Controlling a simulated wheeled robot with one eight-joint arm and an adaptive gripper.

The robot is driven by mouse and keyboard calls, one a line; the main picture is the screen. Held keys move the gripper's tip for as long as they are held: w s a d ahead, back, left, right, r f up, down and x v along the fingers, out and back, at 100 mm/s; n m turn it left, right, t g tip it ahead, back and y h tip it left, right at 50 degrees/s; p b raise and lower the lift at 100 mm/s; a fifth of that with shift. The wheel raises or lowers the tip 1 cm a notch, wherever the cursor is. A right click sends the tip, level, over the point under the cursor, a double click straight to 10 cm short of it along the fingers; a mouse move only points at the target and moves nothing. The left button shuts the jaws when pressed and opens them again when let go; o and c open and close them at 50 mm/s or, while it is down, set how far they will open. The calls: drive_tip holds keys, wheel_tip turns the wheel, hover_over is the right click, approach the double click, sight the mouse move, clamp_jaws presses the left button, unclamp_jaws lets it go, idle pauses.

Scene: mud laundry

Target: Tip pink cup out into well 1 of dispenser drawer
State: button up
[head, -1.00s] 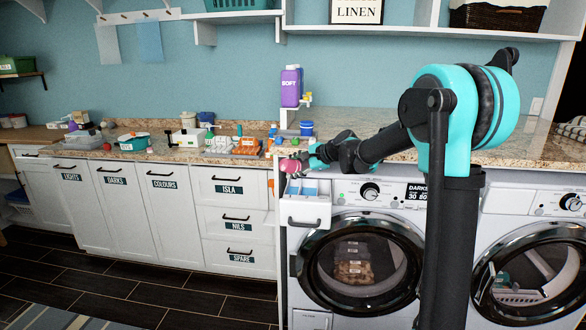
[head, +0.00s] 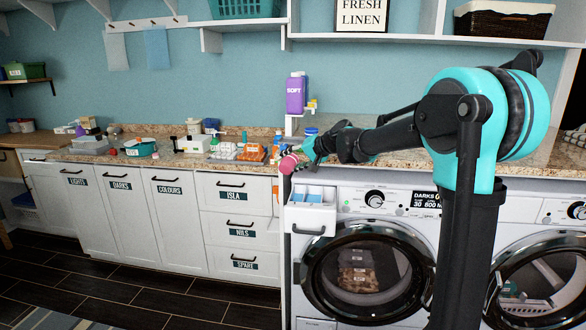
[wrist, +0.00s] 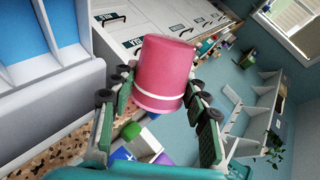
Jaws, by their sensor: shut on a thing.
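The pink cup (wrist: 165,72) is between the fingers of my gripper (wrist: 160,100) in the wrist view, and the fingers are shut on it. In the head view the pink cup (head: 288,163) is small, tilted, and held just above and left of the open dispenser drawer. The dispenser drawer (head: 309,218) is pulled out at the washer's upper left, with blue-lined wells. In the wrist view the drawer (wrist: 60,100) is at the left, with a divider and blue inside. The cup's contents are hidden. My gripper (head: 300,160) is partly hidden by its own arm in the head view.
The purple SOFT bottle (head: 296,95) stands on a small ledge behind my gripper. A blue-capped container (head: 310,133) is on the counter close behind. Trays and an orange item (head: 253,153) lie on the counter to the left. The floor in front of the cabinets is clear.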

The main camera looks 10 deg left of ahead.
sight(288, 156)
drive_tip(key=n, duration=0.2)
drive_tip(key=r+n+t+y, duration=0.1)
drive_tip(key=n, duration=0.1)
drive_tip(key=shift+s+a+r, duration=0.2)
drive_tip(key=n, duration=0.1)
drive_tip(key=r+n+t+y, duration=0.1)
drive_tip(key=n, duration=0.1)
drive_tip(key=shift+s+r+n+t, duration=0.15)
drive_tip(key=shift+r+n+t, duration=0.05)
drive_tip(key=shift+n+t, duration=0.1)
drive_tip(key=r+n+y, duration=0.1)
drive_tip(key=n+y, duration=0.1)
drive_tip(key=n, duration=0.1)
drive_tip(key=shift+s+a+r+t, duration=0.1)
drive_tip(key=shift+s+r+t, duration=0.1)
drive_tip(key=shift+r+t, duration=0.2)
drive_tip(key=shift+s+r+n+y, duration=0.2)
drive_tip(key=shift+r+n+y, duration=0.3)
drive_tip(key=shift+r+n, duration=0.3)
